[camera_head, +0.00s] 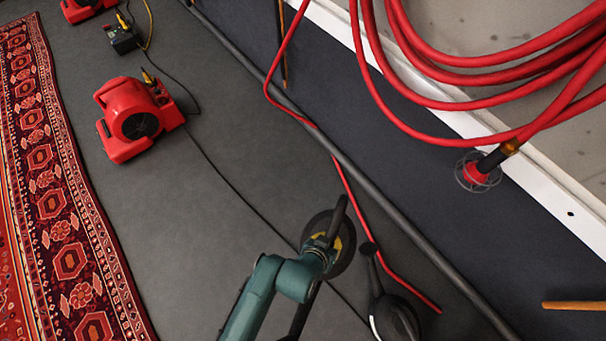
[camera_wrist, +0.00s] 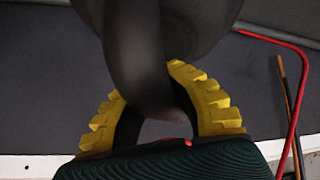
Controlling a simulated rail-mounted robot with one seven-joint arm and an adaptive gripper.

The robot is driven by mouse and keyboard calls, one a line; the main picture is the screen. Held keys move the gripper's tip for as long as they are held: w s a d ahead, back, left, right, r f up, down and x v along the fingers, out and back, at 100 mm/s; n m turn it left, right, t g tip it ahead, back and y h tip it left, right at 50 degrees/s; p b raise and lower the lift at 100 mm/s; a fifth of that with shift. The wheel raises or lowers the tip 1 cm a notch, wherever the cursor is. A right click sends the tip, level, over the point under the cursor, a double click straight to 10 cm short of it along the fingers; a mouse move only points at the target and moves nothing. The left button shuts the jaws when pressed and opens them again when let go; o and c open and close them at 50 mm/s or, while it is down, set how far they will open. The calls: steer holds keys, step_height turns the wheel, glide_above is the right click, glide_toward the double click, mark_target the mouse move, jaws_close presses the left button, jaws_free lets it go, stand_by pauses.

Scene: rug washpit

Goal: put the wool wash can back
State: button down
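A dark grey rounded vessel with a curved handle, which I take for the wool wash can (camera_head: 344,246), is at my gripper (camera_head: 321,240) in the head view, low and right of centre. In the wrist view, the can (camera_wrist: 205,25) fills the top middle, and its handle (camera_wrist: 137,50) runs down between the yellow fingers of my gripper (camera_wrist: 160,80). The fingers close in around the handle from both sides. The handle hides the left fingertip. No label shows, and the can's underside is hidden.
A black rounded thing with a long neck (camera_head: 393,318) stands just right of the gripper. A red hose (camera_head: 350,195) and a dark pipe (camera_head: 380,200) cross the floor. Red blowers (camera_head: 140,118) and a patterned rug (camera_head: 70,220) lie left. Grey floor (camera_head: 190,240) between is mostly clear.

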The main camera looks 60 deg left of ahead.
steer(key=a+f+n+b, duration=0.1)
steer(key=a+f+b, duration=0.2)
steer(key=f+b, duration=0.5)
steer(key=s+a+f+n+y+b, duration=0.1)
steer(key=a+f+b, duration=0.2)
steer(key=f+b, duration=0.5)
steer(key=s+a+f+g+b, duration=0.1)
steer(key=a+f+b, duration=0.2)
steer(key=f+b, duration=0.5)
step_height(320, 180, down, 6)
steer(key=shift+s+a+f+n+y, duration=0.15)
steer(key=shift+s+n+y, duration=0.15)
steer(key=shift+n, duration=0.1)
steer(key=c, duration=1.7)
jaws_free()
steer(key=shift+f, duration=0.25)
steer(key=o, duration=0.5)
steer(key=shift+c, duration=0.2)
